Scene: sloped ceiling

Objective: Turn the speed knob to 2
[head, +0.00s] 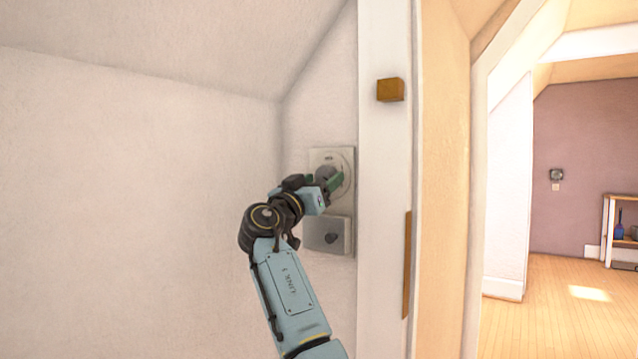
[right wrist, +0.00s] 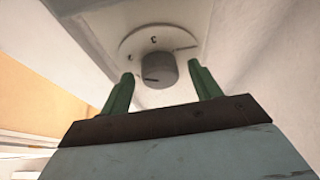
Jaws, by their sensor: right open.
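The knob (right wrist: 159,70) is a grey round knob on a pale plate with a curved scale above it. A dark line shows on its face towards the lower left. The scale marks are too small to read. In the head view the upper plate (head: 347,157) is on the narrow wall by the door frame, its knob partly behind my right gripper (head: 332,184). In the right wrist view the green fingers (right wrist: 162,88) are open, one on either side of the knob in the picture; I see no contact. My left gripper is out of view.
A white door frame (head: 382,180) with a wooden block (head: 390,90) stands close on the right. Beyond it is a room with a shelf (head: 606,230).

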